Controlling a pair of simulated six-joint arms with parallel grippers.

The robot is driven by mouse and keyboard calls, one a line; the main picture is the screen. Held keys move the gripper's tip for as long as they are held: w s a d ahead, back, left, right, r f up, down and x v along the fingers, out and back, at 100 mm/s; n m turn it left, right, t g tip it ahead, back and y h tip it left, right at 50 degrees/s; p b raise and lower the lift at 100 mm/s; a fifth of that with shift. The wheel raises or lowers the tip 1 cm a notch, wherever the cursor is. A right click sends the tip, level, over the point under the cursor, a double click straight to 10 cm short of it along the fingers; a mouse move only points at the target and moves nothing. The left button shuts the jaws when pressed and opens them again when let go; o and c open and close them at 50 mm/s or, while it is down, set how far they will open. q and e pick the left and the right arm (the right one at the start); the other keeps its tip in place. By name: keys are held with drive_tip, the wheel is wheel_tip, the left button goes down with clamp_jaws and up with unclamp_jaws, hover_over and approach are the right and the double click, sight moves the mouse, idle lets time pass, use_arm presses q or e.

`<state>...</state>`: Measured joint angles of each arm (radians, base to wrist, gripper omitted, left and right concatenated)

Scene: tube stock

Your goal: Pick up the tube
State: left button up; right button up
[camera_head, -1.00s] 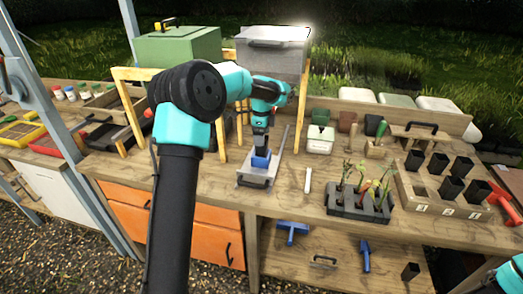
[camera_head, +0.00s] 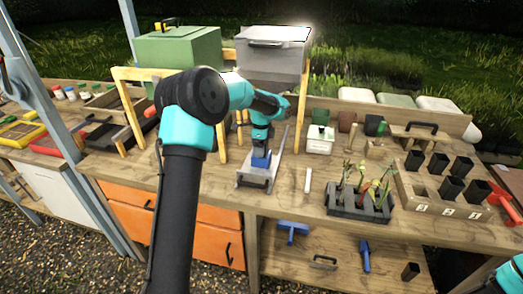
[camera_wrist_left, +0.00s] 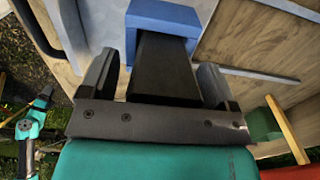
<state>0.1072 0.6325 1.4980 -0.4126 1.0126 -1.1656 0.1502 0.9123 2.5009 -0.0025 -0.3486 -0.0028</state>
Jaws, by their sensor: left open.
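A black square tube (camera_wrist_left: 163,68) stands in a blue holder (camera_wrist_left: 162,18) in the left wrist view. In the head view the blue holder (camera_head: 261,159) sits on a grey metal plate (camera_head: 250,181) near the middle of the bench, and my gripper hides the tube. My left gripper (camera_wrist_left: 158,75) is open, with one finger on each side of the tube and visible gaps between. It points down over the holder. My right arm shows only in part at the lower right corner of the head view; its gripper cannot be made out.
A dark rack of seedlings (camera_head: 360,205) and a wooden tray (camera_head: 418,186) with several black pots stand to the right. A white label stick (camera_head: 308,181) lies beside the plate. A wooden frame (camera_head: 304,100) and a green box (camera_head: 180,47) stand behind the arm.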

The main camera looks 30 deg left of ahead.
use_arm(q)
drive_tip(key=shift+c, duration=0.3)
drive_tip(key=c, duration=1)
drive_tip(key=shift+c, duration=0.2)
drive_tip(key=shift+r, duration=0.15)
wheel_tip(320, 180, up, 10)
drive_tip(key=shift+f, duration=0.1)
